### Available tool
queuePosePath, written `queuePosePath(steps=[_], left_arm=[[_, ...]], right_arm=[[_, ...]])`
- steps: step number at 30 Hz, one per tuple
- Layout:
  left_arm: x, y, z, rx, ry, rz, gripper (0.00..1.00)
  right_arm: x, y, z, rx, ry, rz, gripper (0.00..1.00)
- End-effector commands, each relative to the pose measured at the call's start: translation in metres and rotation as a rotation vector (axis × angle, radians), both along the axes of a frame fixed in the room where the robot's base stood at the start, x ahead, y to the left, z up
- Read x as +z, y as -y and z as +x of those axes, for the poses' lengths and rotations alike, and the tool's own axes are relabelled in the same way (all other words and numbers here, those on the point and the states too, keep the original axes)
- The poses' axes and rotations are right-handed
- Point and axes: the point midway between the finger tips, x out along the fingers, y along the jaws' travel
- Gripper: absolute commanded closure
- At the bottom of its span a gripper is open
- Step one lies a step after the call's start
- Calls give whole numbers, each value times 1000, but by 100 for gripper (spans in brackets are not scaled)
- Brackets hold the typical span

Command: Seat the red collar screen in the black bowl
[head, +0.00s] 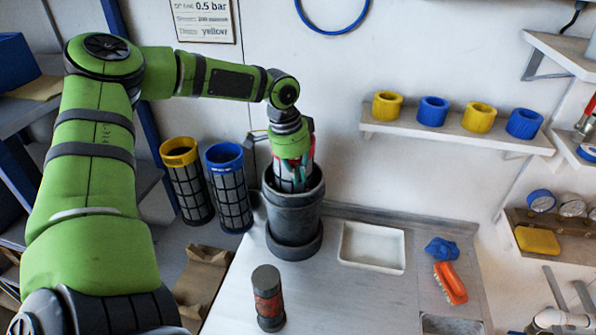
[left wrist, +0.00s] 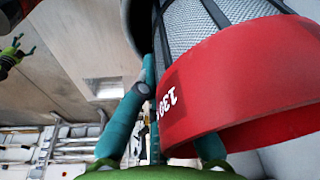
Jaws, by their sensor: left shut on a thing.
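My left gripper (head: 293,158) is shut on the red collar screen, directly above the black bowl (head: 294,222). The screen (head: 290,181) is a grey mesh cylinder with dark ribs, upright or nearly so. Its lower part is inside the bowl's mouth and hidden by the wall; some mesh shows above the rim. In the left wrist view the red collar (left wrist: 240,85) with white digits fills the right side, between teal fingers (left wrist: 160,140). The bowl's dark wall shows at the top. I cannot see whether the screen touches the bottom.
Yellow-collared (head: 187,180) and blue-collared (head: 229,187) screens hang left of the bowl. A dark cylinder with a red band (head: 267,298) stands in front. A white tray (head: 371,247), blue cloth (head: 441,249) and orange brush (head: 451,283) lie right. A green-black part, perhaps my right gripper, shows in the wrist view (left wrist: 12,54).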

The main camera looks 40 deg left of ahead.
Motion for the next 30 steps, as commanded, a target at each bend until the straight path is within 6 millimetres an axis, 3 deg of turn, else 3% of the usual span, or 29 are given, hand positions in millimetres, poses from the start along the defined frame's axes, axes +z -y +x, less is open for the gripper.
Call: queuePosePath(steps=[30], left_arm=[[-26, 0, 1, 0, 2, 0, 100]], right_arm=[[-20, 0, 0, 0, 0, 0, 18]])
